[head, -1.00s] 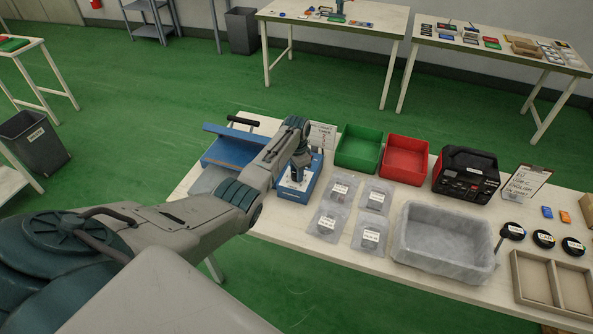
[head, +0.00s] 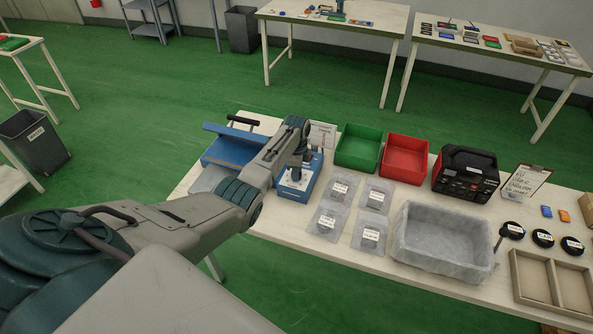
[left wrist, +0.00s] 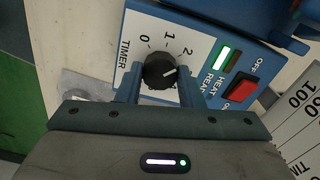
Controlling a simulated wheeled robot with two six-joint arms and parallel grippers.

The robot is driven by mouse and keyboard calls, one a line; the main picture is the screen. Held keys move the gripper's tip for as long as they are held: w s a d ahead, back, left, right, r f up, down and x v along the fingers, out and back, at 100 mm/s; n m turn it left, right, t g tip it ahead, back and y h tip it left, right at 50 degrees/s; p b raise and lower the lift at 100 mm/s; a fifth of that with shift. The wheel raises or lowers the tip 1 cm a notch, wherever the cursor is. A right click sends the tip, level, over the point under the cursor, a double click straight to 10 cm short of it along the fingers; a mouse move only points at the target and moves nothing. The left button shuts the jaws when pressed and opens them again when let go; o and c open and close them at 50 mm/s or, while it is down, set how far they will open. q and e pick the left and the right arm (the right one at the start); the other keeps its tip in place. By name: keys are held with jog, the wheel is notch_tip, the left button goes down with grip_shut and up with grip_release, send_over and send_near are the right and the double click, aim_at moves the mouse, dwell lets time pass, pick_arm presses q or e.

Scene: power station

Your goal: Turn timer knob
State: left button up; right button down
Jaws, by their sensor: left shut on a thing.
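The timer knob (left wrist: 160,72) is a black dial on the white panel of a blue machine, seen in the left wrist view. Printed marks 0, 1 and 2 curve around it beside the word TIMER. Its white pointer line aims to the upper right, near the 2. My left gripper (left wrist: 160,84) is shut on the knob, with one blue finger on each side. In the head view the blue machine (head: 221,152) stands at the left of the table, and my left gripper (head: 294,176) is over its panel. My right gripper is not in view.
A red switch (left wrist: 240,88) and a lit green lamp (left wrist: 224,57) sit right of the knob. Green (head: 358,148) and red (head: 404,158) bins, bagged parts (head: 344,188), a grey tray (head: 440,263) and a black power unit (head: 466,174) stand to the right on the table.

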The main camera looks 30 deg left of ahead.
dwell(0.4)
pick_arm(q)
jog(key=o, duration=1)
jog(key=shift+r, duration=0.15)
notch_tip(320, 180, up, 11)
jog(key=b, duration=0.2)
jog(key=shift+f+b, duration=0.2)
jog(key=shift+b, duration=0.1)
jog(key=shift+f, duration=0.1)
